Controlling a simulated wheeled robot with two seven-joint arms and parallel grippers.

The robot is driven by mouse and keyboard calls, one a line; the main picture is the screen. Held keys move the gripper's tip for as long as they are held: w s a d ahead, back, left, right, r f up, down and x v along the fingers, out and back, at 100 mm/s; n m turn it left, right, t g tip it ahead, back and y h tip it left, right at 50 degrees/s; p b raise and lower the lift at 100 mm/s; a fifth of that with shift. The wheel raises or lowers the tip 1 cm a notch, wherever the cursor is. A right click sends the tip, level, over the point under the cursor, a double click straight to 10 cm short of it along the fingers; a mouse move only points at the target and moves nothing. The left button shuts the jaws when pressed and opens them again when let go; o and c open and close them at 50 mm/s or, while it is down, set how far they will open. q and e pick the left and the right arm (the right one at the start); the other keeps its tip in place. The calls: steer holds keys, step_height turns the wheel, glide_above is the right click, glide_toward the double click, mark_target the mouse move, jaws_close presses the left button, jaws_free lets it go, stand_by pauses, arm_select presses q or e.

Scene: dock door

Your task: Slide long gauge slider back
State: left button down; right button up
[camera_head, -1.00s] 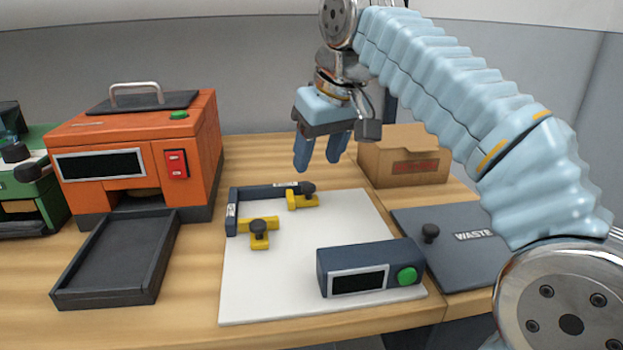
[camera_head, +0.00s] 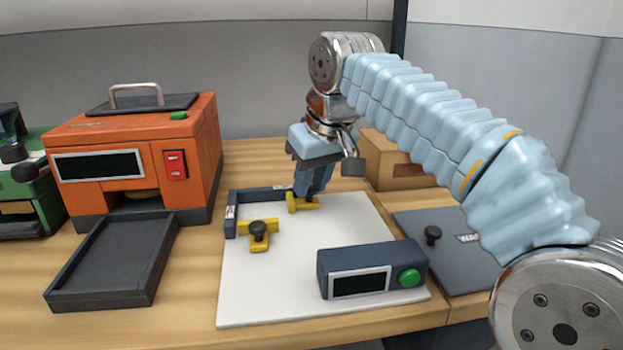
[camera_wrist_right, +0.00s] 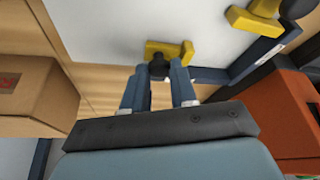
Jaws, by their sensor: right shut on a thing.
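A dark L-shaped gauge frame (camera_head: 262,194) lies on the white board, with a longer arm along the back and a shorter arm at the left. A yellow slider (camera_head: 302,207) sits at the right part of the long back arm. My right gripper (camera_head: 308,194) points down over it, shut on its dark knob (camera_wrist_right: 159,68), which shows between the fingertips in the right wrist view. The fingers hide most of this knob in the head view. A second yellow slider (camera_head: 259,242) with a dark knob sits by the short left arm. My left gripper is not in view.
A dark box with a screen and green button (camera_head: 407,277) stands at the board's (camera_head: 270,300) front right. An orange machine (camera_head: 205,150) and dark tray (camera_head: 110,262) are at left. A cardboard box (camera_head: 385,165) and grey waste panel (camera_head: 450,262) are at right.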

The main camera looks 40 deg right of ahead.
jaws_close()
steer(key=s+d, duration=0.1)
steer(key=d, duration=0.1)
steer(key=s+d, duration=0.1)
steer(key=d, duration=0.1)
steer(key=s+d, duration=0.1)
steer(key=d, duration=0.1)
steer(key=shift+s+d, duration=0.1)
steer(key=shift+s, duration=0.1)
steer(key=o, duration=0.9)
jaws_free()
steer(key=shift+d, duration=0.1)
steer(key=shift+o, duration=0.3)
steer(key=p+v, duration=0.2)
steer(key=v, duration=1.1)
steer(key=shift+s+r, duration=0.2)
steer(key=shift+r, duration=0.15)
